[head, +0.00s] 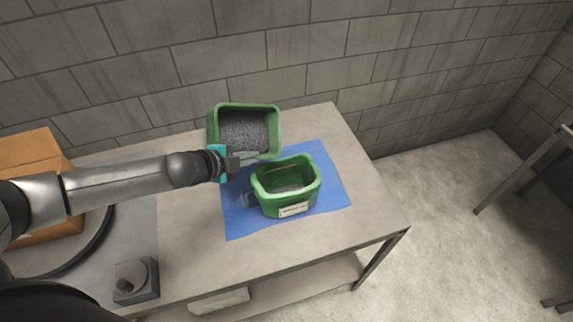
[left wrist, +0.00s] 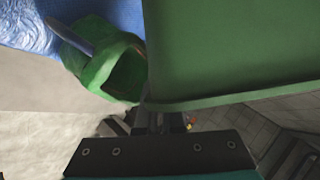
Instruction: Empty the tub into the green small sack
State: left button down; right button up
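The green tub (head: 245,108) is at the back of the table and holds a grey, grainy-looking filling. My left gripper (head: 240,161) is at the tub's near side and appears closed on its rim. In the left wrist view, the tub's green wall (left wrist: 235,50) fills the upper right, right at the fingers (left wrist: 155,120). The green small sack (head: 287,201) stands open on the blue mat, in front and to the right of the tub, with a white label on its front. Some grey shows inside it. The sack also shows in the left wrist view (left wrist: 98,66). My right gripper is out of view.
The blue mat (head: 328,190) lies on the table (head: 190,240). An orange-brown box (head: 35,165) stands at the left, and a small grey block-like object (head: 136,281) sits at the front left. A block wall rises behind the table. The table's right end is clear.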

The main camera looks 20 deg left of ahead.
aim_at(241, 133)
pick_arm(q)
jog(key=shift+w+a+r+n+h+p, duration=0.15)
jog(key=shift+r+n+h+p, duration=0.25)
jog(key=shift+p, duration=0.6)
jog(key=shift+w+a+f+g+h, duration=0.1)
jog(key=shift+a+f+g+h, duration=0.05)
jog(key=shift+g+h, duration=0.15)
jog(key=shift+w+a+f+n+h, duration=0.1)
jog(key=shift+a+n+h, duration=0.05)
jog(key=shift+n+h, duration=0.15)
jog(key=shift+a, duration=0.1)
jog(key=shift+w+a+f+n+g+h+b, duration=0.2)
jog(key=shift+w+a+f+n+h+b, duration=0.05)
jog(key=shift+a+b, duration=0.2)
jog(key=shift+w+a+f+n+g+h+b, duration=0.2)
jog(key=shift+w+a+n+h+b, duration=0.05)
jog(key=shift+a+b, duration=0.2)
jog(key=f+b, duration=0.1)
jog(key=b, duration=0.1)
jog(key=a+f+n+h+b, duration=0.1)
jog(key=b, duration=0.1)
jog(key=shift+w+a+f, duration=0.15)
jog(key=shift+w+a, duration=0.15)
jog(key=shift+w, duration=0.05)
jog(key=shift+w+a+f+h+b, duration=0.2)
jog(key=shift+a+f+h+b, duration=0.25)
jog(key=shift+b, duration=0.75)
